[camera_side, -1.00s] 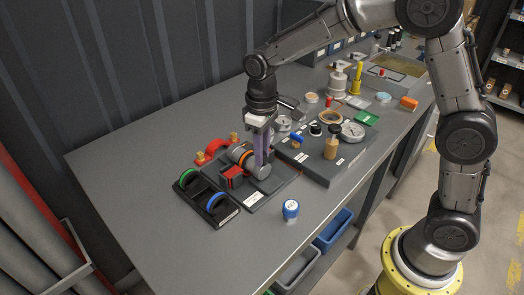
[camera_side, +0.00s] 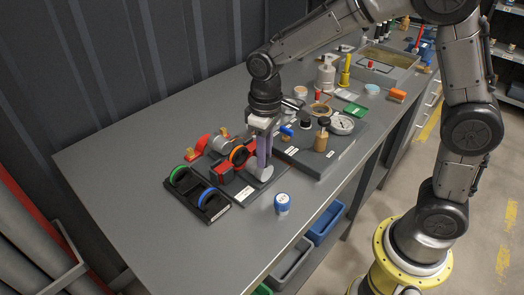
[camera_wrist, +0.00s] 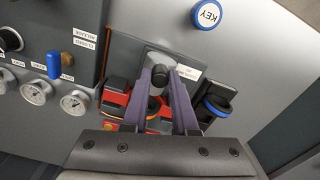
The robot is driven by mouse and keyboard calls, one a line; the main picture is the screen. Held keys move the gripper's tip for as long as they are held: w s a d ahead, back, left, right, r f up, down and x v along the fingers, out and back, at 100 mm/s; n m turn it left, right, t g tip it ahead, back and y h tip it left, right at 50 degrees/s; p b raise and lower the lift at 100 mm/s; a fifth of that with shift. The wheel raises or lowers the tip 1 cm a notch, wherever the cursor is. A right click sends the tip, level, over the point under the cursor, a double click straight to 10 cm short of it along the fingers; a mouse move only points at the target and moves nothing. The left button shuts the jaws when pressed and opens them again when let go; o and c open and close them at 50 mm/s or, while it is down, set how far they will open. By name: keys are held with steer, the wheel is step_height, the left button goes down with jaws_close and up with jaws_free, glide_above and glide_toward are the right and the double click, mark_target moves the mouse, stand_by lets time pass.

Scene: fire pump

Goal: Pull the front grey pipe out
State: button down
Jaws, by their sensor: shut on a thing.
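The front grey pipe (camera_side: 264,172) is a short light-grey elbow on the front side of the pump in the side view. My gripper (camera_side: 263,160) points down and is shut on it, with its purple fingers on either side. The orange ring (camera_side: 239,155) on the pump faces the pipe, and a gap shows between them. The pump's grey body (camera_side: 221,143) and red part (camera_side: 219,172) sit behind and left. In the wrist view my gripper (camera_wrist: 160,82) straddles the pipe's dark round end (camera_wrist: 160,75); the fingers hide much of the pump.
A blue-capped key piece (camera_side: 282,203) stands in front. A gauge panel (camera_side: 318,160) lies close on the right. The bench's left front (camera_side: 150,220) is clear.

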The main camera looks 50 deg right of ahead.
steer(key=c, duration=0.7)
jaws_free()
steer(key=shift+s, duration=0.2)
steer(key=shift+r, duration=6.95)
